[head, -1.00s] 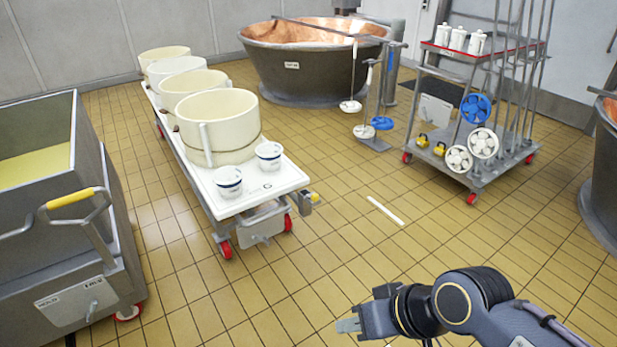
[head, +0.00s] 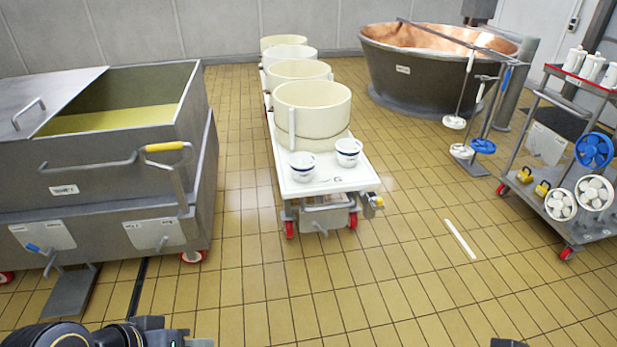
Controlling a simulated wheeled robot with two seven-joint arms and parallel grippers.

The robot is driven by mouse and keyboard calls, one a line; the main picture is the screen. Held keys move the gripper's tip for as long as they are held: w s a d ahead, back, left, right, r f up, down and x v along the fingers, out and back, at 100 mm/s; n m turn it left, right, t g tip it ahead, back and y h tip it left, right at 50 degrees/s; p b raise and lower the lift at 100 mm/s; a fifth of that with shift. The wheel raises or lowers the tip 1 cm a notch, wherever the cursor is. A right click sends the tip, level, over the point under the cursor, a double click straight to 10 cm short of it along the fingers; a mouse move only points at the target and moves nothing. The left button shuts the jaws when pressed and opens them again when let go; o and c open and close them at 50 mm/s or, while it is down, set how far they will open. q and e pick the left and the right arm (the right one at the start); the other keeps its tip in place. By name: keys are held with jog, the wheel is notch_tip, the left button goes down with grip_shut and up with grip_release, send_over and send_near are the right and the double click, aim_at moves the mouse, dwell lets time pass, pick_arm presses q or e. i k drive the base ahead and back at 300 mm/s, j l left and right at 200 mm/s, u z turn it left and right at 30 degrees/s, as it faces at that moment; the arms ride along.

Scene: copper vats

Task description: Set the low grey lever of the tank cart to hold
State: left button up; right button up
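The grey metal tank cart (head: 105,213) stands at the left of the head view, holding yellowish liquid. Low on its front are two pale plates. The right plate (head: 140,236) carries a small grey lever (head: 161,244) near its lower middle; its exact setting is too small to read. The left plate (head: 36,232) has a blue-tipped lever (head: 38,249). My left gripper (head: 198,342) is at the bottom edge, below and apart from the cart, mostly cut off. Only a dark bit of what looks like my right arm shows at the bottom right.
A yellow-gripped handle (head: 165,147) juts from the cart's front above the plates. A pedal-like grey plate (head: 70,291) sits on the floor before it. A white trolley (head: 325,180) with tubs stands to the right. Open tiled floor lies between and in front.

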aim_at(162, 244)
jog(key=u, duration=1.35)
jog(key=i+u, duration=0.25)
jog(key=i, duration=0.3)
jog(key=i+l+u, duration=0.15)
jog(key=i+u, duration=0.15)
jog(key=i, duration=0.25)
jog(key=i+l+u, duration=0.25)
jog(key=i, duration=0.25)
